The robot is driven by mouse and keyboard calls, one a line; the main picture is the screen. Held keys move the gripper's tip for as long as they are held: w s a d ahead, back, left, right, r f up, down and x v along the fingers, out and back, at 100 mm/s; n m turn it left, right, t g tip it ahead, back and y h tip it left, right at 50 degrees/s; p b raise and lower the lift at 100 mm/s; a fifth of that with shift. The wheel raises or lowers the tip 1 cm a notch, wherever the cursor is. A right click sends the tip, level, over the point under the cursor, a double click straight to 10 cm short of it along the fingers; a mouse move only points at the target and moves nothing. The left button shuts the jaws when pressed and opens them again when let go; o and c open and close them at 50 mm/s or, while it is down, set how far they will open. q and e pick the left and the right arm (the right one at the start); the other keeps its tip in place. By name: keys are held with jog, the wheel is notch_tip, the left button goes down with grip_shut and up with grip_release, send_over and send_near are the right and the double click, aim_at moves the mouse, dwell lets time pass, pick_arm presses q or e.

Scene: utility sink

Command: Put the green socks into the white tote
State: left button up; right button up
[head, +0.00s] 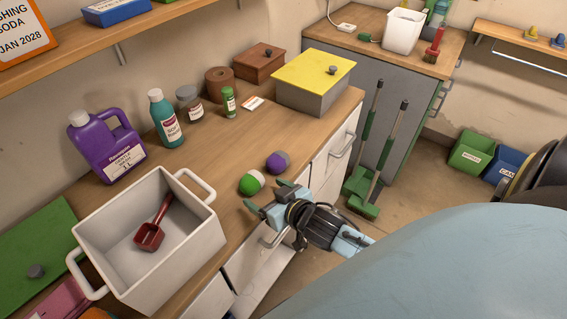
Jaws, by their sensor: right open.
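The green socks (248,185) are a rolled ball, green with a whitish side, on the wooden counter near its front edge. The white tote (205,236) is an open box with two loop handles at the lower left, with a dark red scoop (150,236) inside it. My right gripper (266,194) is open and empty at the counter's front edge. Its green-tipped fingers point toward the green socks, just short of them in the picture; I cannot tell whether they touch. My left gripper is out of view.
A purple and white sock ball (277,162) lies close behind the green one. A purple jug (105,150), a teal bottle (166,120), jars and a grey box with yellow lid (313,80) stand along the back. Bare counter lies between the tote and the socks.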

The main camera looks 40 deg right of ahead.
jog(key=v, duration=0.6)
jog(key=shift+s+r, duration=0.2)
jog(key=shift+s, duration=0.1)
